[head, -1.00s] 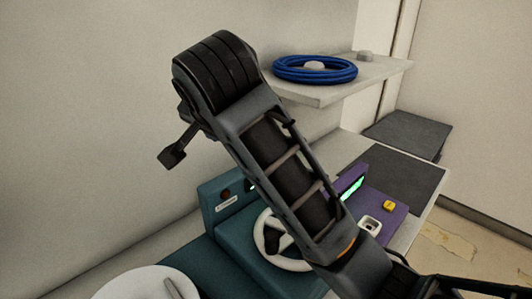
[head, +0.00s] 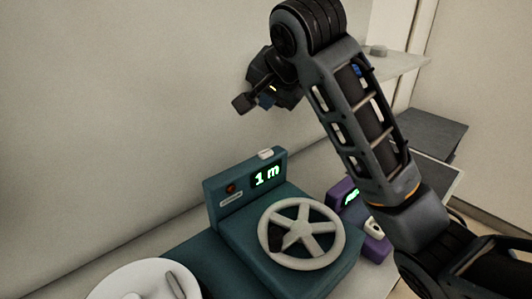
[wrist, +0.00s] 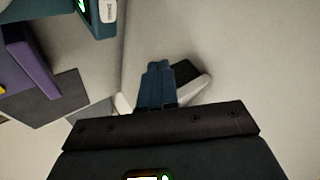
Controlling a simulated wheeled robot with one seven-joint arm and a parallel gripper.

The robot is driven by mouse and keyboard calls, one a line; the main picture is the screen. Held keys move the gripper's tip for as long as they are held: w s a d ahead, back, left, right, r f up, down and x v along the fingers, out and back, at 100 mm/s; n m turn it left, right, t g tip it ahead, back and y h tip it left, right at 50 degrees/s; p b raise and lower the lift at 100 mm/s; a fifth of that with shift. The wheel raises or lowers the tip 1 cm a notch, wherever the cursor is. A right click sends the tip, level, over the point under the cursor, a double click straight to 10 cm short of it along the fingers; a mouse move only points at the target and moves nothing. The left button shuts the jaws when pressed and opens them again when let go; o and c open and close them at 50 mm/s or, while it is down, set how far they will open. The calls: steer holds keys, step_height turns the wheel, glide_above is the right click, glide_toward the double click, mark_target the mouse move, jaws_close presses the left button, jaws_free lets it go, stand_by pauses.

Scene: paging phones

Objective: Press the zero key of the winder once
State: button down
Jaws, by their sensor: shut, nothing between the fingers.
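The winder (head: 290,262) is a teal machine with a grey spoked handwheel (head: 301,234) on its top. Its upright panel has a green display (head: 267,175) reading "1 m" and a small red round part (head: 231,188). A white key (head: 265,153) sits on the panel's top edge; it also shows in the wrist view (wrist: 107,11) with a small, unreadable mark. My gripper (wrist: 158,66) is shut and empty, its blue fingers together. In the head view it is partly hidden by the wrist, above the winder's panel and apart from it.
A purple device (head: 375,246) with a green display stands right of the winder, partly behind my arm. A round white plate-like thing (head: 135,285) is at the front left. A shelf (head: 405,68) is at the back right. The air left of my gripper is clear.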

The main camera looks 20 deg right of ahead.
steer(key=b, duration=0.7)
glide_above(268, 155)
step_height(268, 155, down, 7)
steer(key=shift+w+r, duration=0.1)
steer(key=shift+r, duration=0.1)
steer(key=shift+f, duration=0.95)
stand_by(0.7)
steer(key=shift+f, duration=0.4)
steer(key=shift+f, duration=0.45)
stand_by(0.6)
steer(key=shift+r, duration=0.1)
steer(key=shift+r+p, duration=0.8)
steer(key=shift+p, duration=0.2)
